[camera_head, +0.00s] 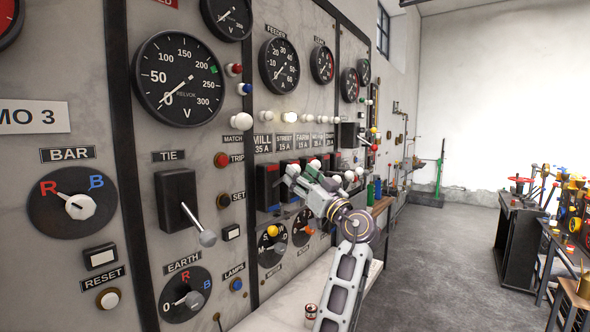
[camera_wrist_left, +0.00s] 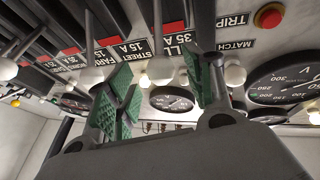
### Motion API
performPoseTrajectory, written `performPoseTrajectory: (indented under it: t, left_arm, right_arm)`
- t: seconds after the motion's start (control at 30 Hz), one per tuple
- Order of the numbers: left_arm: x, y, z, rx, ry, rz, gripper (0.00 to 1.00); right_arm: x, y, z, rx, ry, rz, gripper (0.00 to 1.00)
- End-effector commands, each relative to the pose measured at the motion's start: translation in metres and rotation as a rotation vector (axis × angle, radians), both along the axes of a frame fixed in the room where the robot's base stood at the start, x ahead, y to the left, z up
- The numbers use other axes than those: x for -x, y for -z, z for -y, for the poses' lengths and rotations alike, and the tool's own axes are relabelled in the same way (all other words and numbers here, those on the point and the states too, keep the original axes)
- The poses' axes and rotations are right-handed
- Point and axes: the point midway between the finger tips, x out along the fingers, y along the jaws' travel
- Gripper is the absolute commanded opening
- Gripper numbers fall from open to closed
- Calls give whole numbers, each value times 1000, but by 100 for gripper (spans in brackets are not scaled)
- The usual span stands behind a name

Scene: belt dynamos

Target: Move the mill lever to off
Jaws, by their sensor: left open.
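The mill switch (camera_head: 268,190) is a dark plate with red at its top, under the "MILL 35 A" label (camera_head: 263,143) on the panel. My left gripper (camera_head: 297,178) is at this row of levers and covers part of it in the head view. In the left wrist view, where the panel looks upside down, a dark lever shaft ending in a white ball (camera_wrist_left: 160,70), apparently the mill lever, shows between the green-padded fingers of my left gripper (camera_wrist_left: 160,90). The fingers are open; I see no contact with the ball. My right gripper is out of view.
Neighbouring levers with white balls (camera_wrist_left: 8,70) stand close beside my left gripper. A tie lever (camera_head: 190,217) sticks out of the panel at left. Selector dials (camera_head: 271,246) are below the mill switch. A cluttered bench (camera_head: 518,235) stands at right, with free floor (camera_head: 440,260) between.

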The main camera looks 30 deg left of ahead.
Motion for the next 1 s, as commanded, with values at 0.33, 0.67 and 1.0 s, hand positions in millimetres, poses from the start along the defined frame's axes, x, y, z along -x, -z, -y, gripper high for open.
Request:
performPoseTrajectory:
  t: [0.33,0.67,1.0]
  left_arm:
    - [-10,-12,-25,1,0,0,52]
    - [-11,-12,-28,1,0,-1,52]
    - [-11,-12,-27,1,0,-1,12]
  right_arm:
    - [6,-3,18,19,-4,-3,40]
    - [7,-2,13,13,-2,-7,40]
    - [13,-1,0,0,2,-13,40]
